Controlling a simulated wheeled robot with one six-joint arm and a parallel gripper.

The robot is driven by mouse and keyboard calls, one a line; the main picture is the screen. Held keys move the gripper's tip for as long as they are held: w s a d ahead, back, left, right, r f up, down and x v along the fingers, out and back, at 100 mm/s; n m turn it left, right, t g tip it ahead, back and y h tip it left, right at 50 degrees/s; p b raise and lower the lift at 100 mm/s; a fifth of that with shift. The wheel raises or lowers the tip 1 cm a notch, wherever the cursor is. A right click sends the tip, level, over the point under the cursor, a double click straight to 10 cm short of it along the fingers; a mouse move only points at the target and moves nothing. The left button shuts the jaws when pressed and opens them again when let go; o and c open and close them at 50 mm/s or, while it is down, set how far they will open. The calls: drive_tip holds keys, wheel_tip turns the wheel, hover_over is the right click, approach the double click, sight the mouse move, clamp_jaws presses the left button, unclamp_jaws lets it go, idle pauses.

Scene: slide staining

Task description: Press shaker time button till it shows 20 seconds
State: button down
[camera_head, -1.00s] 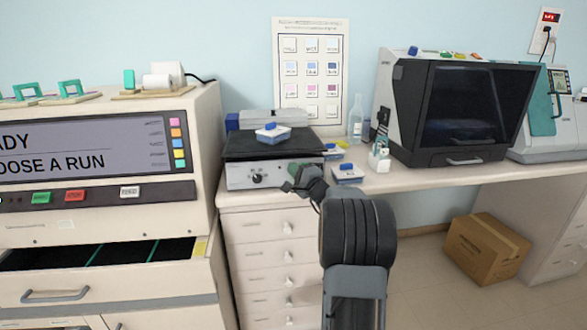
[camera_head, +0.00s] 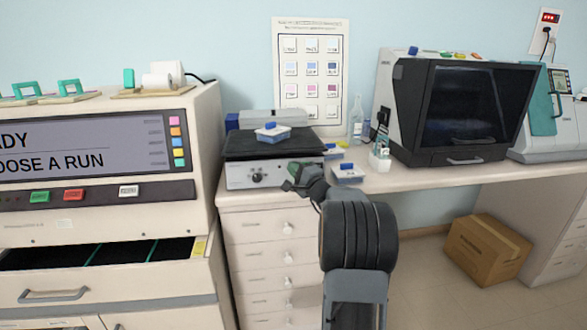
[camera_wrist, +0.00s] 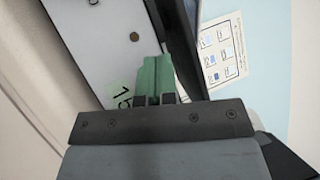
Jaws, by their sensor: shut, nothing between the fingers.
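The shaker (camera_head: 237,178) stands on the bench with a dark platform on top and a pale front panel with a dark knob (camera_head: 257,179). My gripper (camera_head: 288,178) is at the right part of this panel, its green fingers shut and empty. In the wrist view, the green fingers (camera_wrist: 153,75) lie over the pale panel (camera_wrist: 105,45). A green-tinted display (camera_wrist: 122,95) beside them shows dark, turned digits that look like 15, partly covered by the fingers. I cannot tell whether the fingertips touch the panel, and the time button is not clearly visible.
A white and blue box (camera_head: 272,135) sits on the shaker platform. Another small box (camera_head: 347,174) and a bottle (camera_head: 356,120) stand to its right. A large stainer (camera_head: 110,215) with an open drawer is at left, and a dark-windowed machine (camera_head: 465,110) at right.

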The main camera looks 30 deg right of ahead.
drive_tip(key=shift+s+a+r, duration=0.15)
drive_tip(key=shift+s+a, duration=0.05)
drive_tip(key=shift+s, duration=0.25)
drive_tip(key=shift+b, duration=0.3)
drive_tip(key=shift+s+a+r+b, duration=0.3)
drive_tip(key=shift+s+a, duration=0.05)
drive_tip(key=shift+s, duration=0.35)
drive_tip(key=shift+s+a+r+b, duration=0.3)
drive_tip(key=shift+s+r+b, duration=0.05)
drive_tip(key=shift+s, duration=0.35)
drive_tip(key=shift+s+a+r+b, duration=0.3)
drive_tip(key=shift+s+a, duration=0.05)
drive_tip(key=shift+s, duration=0.35)
